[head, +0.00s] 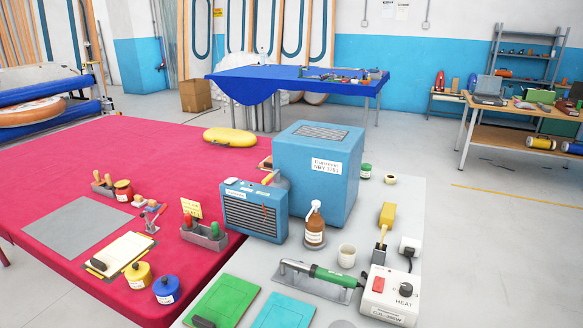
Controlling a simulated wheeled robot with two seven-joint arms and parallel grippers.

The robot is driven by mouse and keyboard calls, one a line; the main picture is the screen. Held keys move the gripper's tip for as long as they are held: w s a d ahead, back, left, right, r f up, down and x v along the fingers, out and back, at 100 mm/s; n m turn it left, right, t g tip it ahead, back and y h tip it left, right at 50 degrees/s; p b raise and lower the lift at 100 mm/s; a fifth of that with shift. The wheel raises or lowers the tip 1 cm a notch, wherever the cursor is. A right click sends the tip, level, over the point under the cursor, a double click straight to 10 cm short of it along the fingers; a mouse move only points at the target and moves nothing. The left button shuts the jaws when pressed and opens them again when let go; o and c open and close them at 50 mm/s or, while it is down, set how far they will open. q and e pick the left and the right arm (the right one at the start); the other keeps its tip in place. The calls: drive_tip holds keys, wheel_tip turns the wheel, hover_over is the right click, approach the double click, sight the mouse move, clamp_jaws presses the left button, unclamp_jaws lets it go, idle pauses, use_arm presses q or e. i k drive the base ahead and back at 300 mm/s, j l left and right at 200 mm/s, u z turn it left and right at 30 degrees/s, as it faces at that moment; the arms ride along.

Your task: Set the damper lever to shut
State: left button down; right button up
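A large blue box (327,178) with a dark grille on top and a white label stands on the grey table. A smaller blue unit (253,211) with a dark slatted front stands against its left side. Neither of my grippers is in view.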

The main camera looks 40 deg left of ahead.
sight(271, 175)
drive_tip(key=j+u, duration=0.1)
drive_tip(key=j, duration=0.5)
drive_tip(key=i+j+u, duration=0.1)
drive_tip(key=j, duration=0.45)
drive_tip(key=j+u, duration=0.1)
drive_tip(key=j, duration=0.5)
drive_tip(key=i+j+u, duration=0.15)
drive_tip(key=j, duration=0.4)
